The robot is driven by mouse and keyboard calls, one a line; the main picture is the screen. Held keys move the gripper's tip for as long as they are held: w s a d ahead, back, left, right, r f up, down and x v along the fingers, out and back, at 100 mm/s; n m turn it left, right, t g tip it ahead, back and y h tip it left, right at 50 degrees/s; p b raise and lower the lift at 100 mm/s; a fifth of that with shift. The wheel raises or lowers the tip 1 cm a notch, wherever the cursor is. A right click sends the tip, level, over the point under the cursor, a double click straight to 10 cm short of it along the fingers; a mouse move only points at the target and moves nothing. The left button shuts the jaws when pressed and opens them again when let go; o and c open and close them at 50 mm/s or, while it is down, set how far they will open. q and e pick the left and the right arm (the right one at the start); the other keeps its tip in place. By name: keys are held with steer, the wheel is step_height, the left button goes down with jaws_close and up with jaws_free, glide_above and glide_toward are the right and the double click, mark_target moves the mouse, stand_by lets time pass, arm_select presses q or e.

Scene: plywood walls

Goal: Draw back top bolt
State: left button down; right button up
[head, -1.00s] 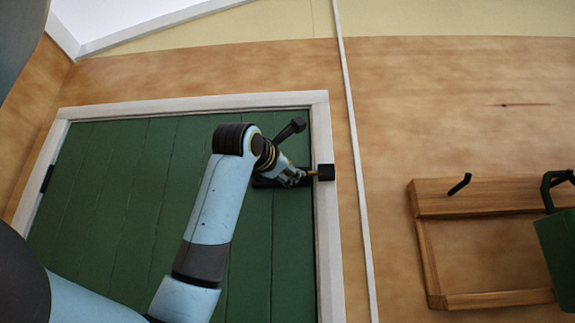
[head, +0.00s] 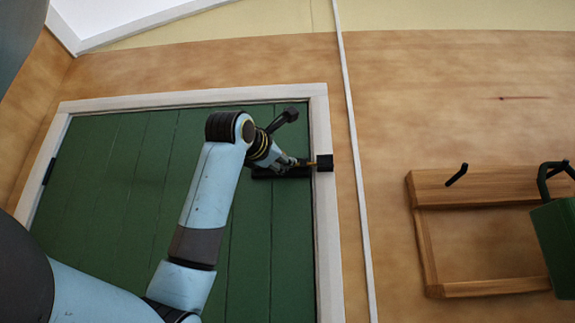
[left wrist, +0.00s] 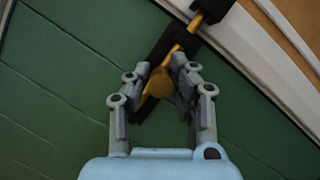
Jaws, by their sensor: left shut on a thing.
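The top bolt (left wrist: 160,84) is a brass-coloured rod with a round knob on a black plate, near the upper right corner of the green door (head: 110,190). In the left wrist view its rod runs up right into a black keeper (left wrist: 213,9). The keeper also shows on the white frame in the head view (head: 325,163). My left gripper (left wrist: 161,82) is shut on the bolt's knob, one finger on each side; it also shows at the bolt in the head view (head: 297,163). In the head view the gripper hides much of the bolt. My right gripper is not in view.
A white door frame (head: 324,230) surrounds the door. To its right are a thin white strip (head: 356,160) and a wooden rack (head: 480,190) with a black hook (head: 457,175) and a green object (head: 556,240) hanging. The wall between strip and rack is clear.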

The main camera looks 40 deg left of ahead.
arm_select(q)
steer(key=s+a+b, duration=0.2)
steer(key=a+b, duration=0.1)
steer(key=shift+s, duration=0.3)
steer(key=c, duration=1.6)
jaws_free()
steer(key=o, duration=0.4)
steer(key=shift+s+a, duration=0.15)
steer(key=shift+a, duration=0.05)
steer(key=shift+o, duration=0.2)
steer(key=v, duration=1.2)
steer(key=shift+f, duration=0.15)
